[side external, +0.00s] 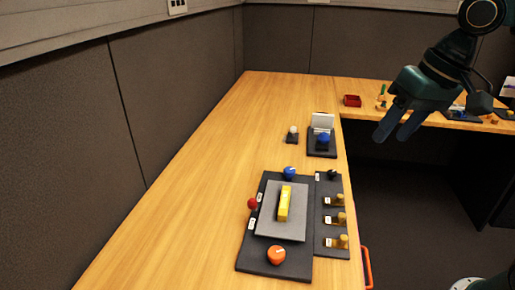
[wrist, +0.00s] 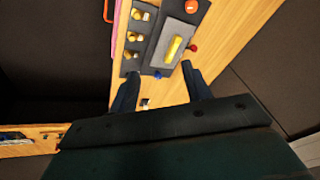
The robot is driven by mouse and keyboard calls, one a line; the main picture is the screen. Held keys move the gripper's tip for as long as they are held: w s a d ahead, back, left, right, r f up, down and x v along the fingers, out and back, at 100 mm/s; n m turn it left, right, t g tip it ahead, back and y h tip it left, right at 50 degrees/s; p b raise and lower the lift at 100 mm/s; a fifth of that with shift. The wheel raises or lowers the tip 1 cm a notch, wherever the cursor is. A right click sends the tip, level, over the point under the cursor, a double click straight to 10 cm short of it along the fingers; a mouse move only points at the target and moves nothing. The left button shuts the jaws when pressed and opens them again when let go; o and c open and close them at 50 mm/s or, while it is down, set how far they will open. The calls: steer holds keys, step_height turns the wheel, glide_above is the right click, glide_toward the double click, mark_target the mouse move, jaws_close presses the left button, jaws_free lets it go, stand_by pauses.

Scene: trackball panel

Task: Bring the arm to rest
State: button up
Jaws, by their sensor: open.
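My gripper (side external: 399,122) hangs in the air at the upper right of the side external view, off the desk's inner edge, with its two dark fingers apart and nothing between them. In the wrist view my gripper (wrist: 162,90) shows its fingers spread, with the desk far below. The trackball panel (side external: 248,256) lies on the desk, well left of and below my gripper. On it are a blue ball (side external: 290,172), a red ball (side external: 252,204), an orange ball (side external: 276,254) and a yellow bar (side external: 285,203) on a grey plate (side external: 265,222).
A side strip (side external: 331,246) with several yellow knobs adjoins the panel. Behind stand a second blue ball (side external: 323,139) on a dark base and a small white ball (side external: 293,130). The desk's left part (side external: 200,180) is clear.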

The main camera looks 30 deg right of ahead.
steer(key=s+d+f+n+t, duration=0.1)
steer(key=s+f, duration=0.1)
steer(key=s, duration=0.3)
steer(key=s+d+f+n+t+h, duration=0.1)
steer(key=s+d+f, duration=0.1)
steer(key=s, duration=0.3)
steer(key=shift+d, duration=0.25)
steer(key=shift+s+f, duration=0.1)
